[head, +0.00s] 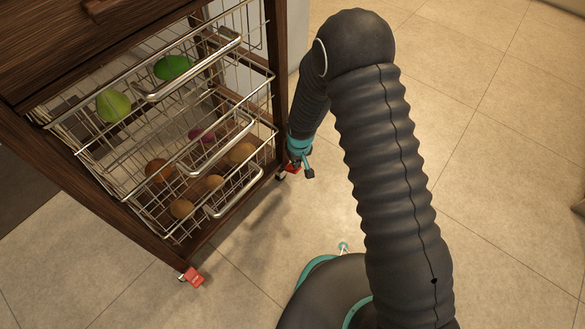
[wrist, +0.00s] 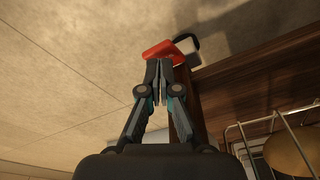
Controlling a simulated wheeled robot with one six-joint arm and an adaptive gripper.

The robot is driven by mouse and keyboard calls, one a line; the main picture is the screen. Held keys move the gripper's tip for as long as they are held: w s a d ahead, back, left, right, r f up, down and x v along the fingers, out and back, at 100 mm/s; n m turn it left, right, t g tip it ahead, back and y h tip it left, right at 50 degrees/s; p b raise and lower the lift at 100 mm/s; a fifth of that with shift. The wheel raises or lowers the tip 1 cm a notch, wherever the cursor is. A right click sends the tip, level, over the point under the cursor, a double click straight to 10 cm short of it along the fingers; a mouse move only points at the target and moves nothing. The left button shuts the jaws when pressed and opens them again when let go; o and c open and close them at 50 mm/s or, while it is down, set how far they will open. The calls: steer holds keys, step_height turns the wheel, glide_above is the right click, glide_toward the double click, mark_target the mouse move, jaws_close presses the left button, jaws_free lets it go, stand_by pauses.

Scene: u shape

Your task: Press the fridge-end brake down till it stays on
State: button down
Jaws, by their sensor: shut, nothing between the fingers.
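A wooden kitchen cart has red brake levers on its casters. One red brake (head: 292,168) is at the cart's right corner, partly hidden by my gripper (head: 308,172). In the wrist view that red brake (wrist: 157,50) lies right at the tips of my gripper (wrist: 160,63), next to a dark caster wheel (wrist: 186,43). My gripper is shut and empty; I cannot tell whether it touches the lever. A second red brake (head: 192,277) is at the cart's near-left corner. No fridge is clearly visible, so I cannot tell which end is the fridge end.
Wire baskets (head: 215,150) with handles and produce stick out of the cart close to my arm's left. A dark cart post (head: 279,80) stands beside my gripper. Tiled floor (head: 500,150) to the right is clear.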

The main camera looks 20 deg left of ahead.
mark_target(296, 170)
steer(key=shift+f, duration=2.35)
steer(key=shift+r+p, duration=2.3)
steer(key=shift+r, duration=2.25)
